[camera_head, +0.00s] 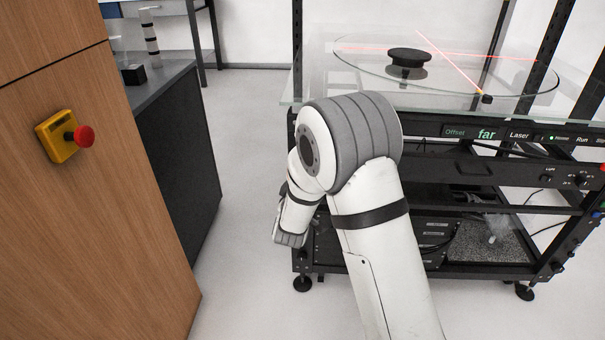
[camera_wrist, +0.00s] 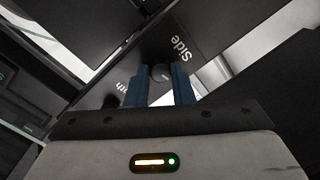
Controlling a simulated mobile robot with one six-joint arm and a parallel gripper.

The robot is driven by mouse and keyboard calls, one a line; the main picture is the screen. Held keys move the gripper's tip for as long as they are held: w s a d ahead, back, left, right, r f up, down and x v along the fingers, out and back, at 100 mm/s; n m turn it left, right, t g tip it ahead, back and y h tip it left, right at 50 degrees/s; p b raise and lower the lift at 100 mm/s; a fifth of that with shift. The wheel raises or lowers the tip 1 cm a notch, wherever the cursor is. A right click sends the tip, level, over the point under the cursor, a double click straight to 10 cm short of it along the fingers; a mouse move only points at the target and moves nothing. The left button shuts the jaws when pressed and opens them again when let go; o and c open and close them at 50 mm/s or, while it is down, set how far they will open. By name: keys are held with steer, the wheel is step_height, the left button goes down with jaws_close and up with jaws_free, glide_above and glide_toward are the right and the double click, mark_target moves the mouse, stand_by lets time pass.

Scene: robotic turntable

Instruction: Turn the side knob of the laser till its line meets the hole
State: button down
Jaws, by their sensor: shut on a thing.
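In the wrist view, my gripper (camera_wrist: 159,88) has its two blue fingers closed on the side knob (camera_wrist: 160,72), a small round dark knob with a light mark, beside the printed word "Side". In the head view my arm hides the gripper and the knob. Two red laser lines (camera_head: 450,60) cross above the clear turntable disc (camera_head: 352,66). One runs roughly left to right, the other slants down to a small black block (camera_head: 487,98) at the disc's near edge. The display (camera_head: 486,134) reads "Offset far". I cannot make out the hole.
A round black piece (camera_head: 408,58) stands at the disc's middle. The black rack (camera_head: 470,262) carries the glass top and control panels. A wooden cabinet (camera_head: 90,190) with a red emergency button (camera_head: 84,136) stands at left. Floor (camera_head: 245,170) is clear between cabinet and rack.

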steer(key=n+h+p, duration=0.1)
steer(key=n+p, duration=0.4)
steer(key=n, duration=0.4)
steer(key=n+t+p, duration=0.1)
steer(key=n+p, duration=0.4)
steer(key=n, duration=0.4)
steer(key=shift+a+f+n+h+p, duration=0.1)
steer(key=shift+f+n+h+p, duration=0.05)
steer(key=shift+n+h+p, duration=0.2)
stand_by(0.4)
steer(key=c, duration=1.3)
jaws_free()
steer(key=shift+o, duration=0.2)
